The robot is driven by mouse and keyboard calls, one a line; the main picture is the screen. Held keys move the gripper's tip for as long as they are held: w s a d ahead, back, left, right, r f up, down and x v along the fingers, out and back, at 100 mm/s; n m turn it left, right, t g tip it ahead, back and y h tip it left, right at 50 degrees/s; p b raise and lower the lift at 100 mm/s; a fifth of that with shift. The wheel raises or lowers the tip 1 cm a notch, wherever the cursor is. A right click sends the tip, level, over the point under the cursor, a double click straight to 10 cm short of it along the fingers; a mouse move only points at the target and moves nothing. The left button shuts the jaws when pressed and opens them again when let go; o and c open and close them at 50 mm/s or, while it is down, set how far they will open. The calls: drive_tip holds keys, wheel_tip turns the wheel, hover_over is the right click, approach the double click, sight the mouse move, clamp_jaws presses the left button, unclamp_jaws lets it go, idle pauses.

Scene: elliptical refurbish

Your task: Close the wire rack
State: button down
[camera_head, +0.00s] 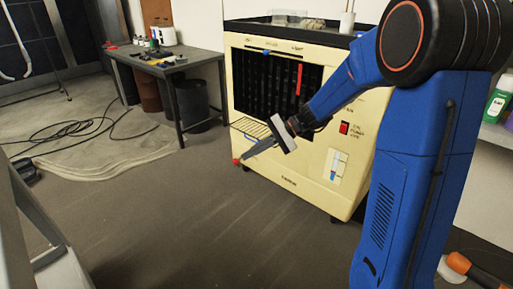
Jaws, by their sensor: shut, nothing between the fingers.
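The wire rack (247,126) sticks out from the lower left of the dark opening in the front of a cream machine (348,185). It looks pulled out, and its right part is partly hidden behind my gripper and wrist. My gripper (248,156) is in front of the machine, at the end of my blue arm, pointing left and down. Its fingers are shut with nothing between them, just below and in front of the rack. I cannot tell whether they touch the rack.
A grey table (160,64) with bottles and small tools stands at the back left. A dark bin (194,103) stands beneath it. Black cables (80,130) lie on the floor at left. A grey frame (40,235) is at the lower left. The floor before the machine is clear.

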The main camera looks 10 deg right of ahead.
sight(259, 133)
drive_tip(key=w+d+f+m+t+y, duration=0.2)
drive_tip(key=w+f+m+t, duration=0.3)
drive_tip(key=w, duration=0.6)
drive_tip(key=w+d+f+m+t+y, duration=0.1)
drive_tip(key=w+d+f+m+y, duration=0.15)
drive_tip(key=w+f, duration=0.6)
drive_tip(key=w+d+f+m+t+h, duration=0.2)
drive_tip(key=w+d+f+m+t, duration=0.4)
drive_tip(key=f, duration=0.4)
drive_tip(key=w+d+f+m+t+h, duration=0.2)
drive_tip(key=w+d+f+m+t, duration=0.2)
drive_tip(key=w+d+f, duration=0.4)
drive_tip(key=s+r+x, duration=0.1)
drive_tip(key=r+x, duration=0.1)
drive_tip(key=x, duration=0.9)
drive_tip(key=shift+a+r, duration=0.3)
drive_tip(key=shift+w+r, duration=0.1)
drive_tip(key=shift+w, duration=0.05)
